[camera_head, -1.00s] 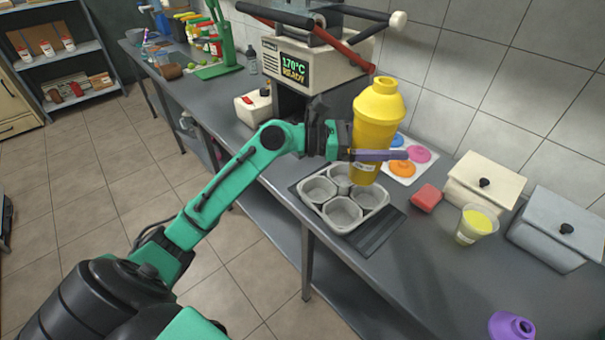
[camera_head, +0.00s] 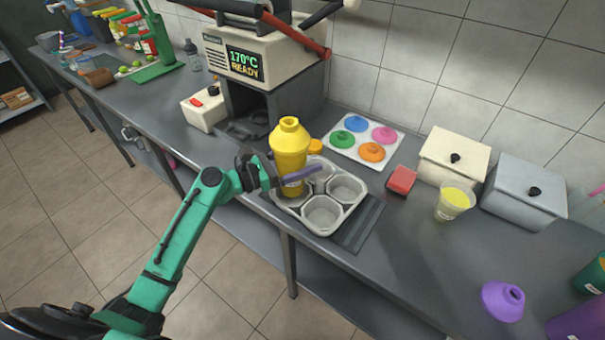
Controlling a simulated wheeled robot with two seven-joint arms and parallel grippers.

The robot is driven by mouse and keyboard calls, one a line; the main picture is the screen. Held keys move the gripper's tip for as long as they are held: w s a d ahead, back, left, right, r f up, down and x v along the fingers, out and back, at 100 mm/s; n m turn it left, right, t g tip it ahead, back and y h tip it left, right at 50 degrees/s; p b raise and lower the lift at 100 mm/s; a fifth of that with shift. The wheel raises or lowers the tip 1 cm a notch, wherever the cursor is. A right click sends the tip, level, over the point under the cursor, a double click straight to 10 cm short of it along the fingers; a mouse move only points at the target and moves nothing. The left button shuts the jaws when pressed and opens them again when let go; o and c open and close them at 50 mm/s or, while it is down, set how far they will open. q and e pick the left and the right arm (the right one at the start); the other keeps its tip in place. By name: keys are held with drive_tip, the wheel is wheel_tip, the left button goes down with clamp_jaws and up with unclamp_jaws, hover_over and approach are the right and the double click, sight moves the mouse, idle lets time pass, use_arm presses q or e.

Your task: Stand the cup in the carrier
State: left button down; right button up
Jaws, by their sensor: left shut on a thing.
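The yellow cup (camera_head: 290,148) with its domed yellow lid stands upright over the left compartment of the grey carrier (camera_head: 338,228). Its lower end is partly hidden by my gripper and the carrier rim, so I cannot tell whether it touches the bottom. My left gripper (camera_head: 290,178) is shut around the cup's lower side, coming from the left. The other compartments of the carrier that I see are empty. My right gripper is not in view.
The press (camera_head: 262,65) stands behind the carrier. A white tray of coloured lids (camera_head: 395,152), a red block (camera_head: 401,180), a clear cup of yellow liquid (camera_head: 453,203) and two lidded boxes (camera_head: 455,160) (camera_head: 525,190) lie right. A purple lid (camera_head: 502,300) sits at front right.

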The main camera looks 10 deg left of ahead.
use_arm(q)
wheel_tip(320, 180, down, 4)
drive_tip(key=shift+b, duration=0.4)
drive_tip(key=shift+f, duration=0.1)
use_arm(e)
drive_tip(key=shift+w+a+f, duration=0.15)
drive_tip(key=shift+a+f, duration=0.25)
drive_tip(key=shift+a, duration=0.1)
use_arm(q)
drive_tip(key=shift+f, duration=0.1)
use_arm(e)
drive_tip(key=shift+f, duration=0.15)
use_arm(q)
unclamp_jaws()
drive_tip(key=shift+s, duration=0.1)
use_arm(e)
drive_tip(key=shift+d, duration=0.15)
